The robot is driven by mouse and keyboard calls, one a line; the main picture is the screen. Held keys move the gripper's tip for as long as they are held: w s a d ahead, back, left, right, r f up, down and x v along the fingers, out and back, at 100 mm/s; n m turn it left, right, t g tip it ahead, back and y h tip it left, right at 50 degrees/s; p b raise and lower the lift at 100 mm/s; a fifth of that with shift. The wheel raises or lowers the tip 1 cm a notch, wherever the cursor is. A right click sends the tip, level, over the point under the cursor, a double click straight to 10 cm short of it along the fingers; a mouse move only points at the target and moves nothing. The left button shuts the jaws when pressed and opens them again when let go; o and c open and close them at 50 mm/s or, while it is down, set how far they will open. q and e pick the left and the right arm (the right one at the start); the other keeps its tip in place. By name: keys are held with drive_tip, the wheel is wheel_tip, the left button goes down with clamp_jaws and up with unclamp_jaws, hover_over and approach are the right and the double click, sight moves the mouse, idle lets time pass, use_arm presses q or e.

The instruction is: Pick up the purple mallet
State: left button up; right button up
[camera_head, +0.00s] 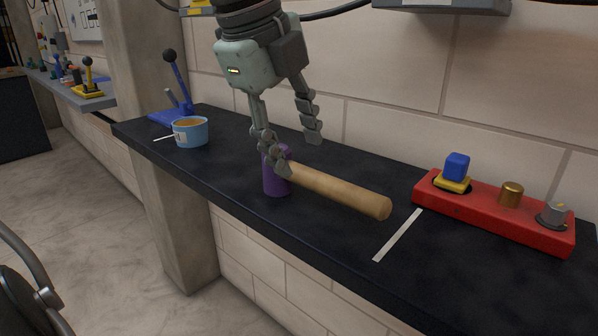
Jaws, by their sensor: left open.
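The purple mallet (277,187) is on the dark counter in the middle of the view. Its purple head stands upright, and its wooden handle (340,191) points to the right and toward the front. My left gripper (296,153) comes down from above with its fingers spread open. One finger overlaps the mallet head and the start of the handle in the picture. The other finger is farther right, above and behind the handle. I cannot tell whether the near finger touches the mallet. My right gripper is not in view.
A blue cup (191,133) stands left on the counter (330,250), near a blue lever stand (172,115). A red block (492,211) with blue, brass and grey pieces lies right. A pale strip (398,235) lies before it. A tiled wall runs behind.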

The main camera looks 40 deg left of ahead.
sight(304, 171)
use_arm(q)
drive_tip(key=shift+x, duration=1.05)
drive_tip(key=p+x, duration=0.1)
drive_tip(key=x, duration=0.2)
drive_tip(key=shift+f, duration=0.35)
drive_tip(key=shift+w+f, duration=0.2)
drive_tip(key=shift+f, duration=0.15)
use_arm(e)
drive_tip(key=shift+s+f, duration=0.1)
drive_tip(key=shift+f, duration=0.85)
use_arm(q)
clamp_jaws()
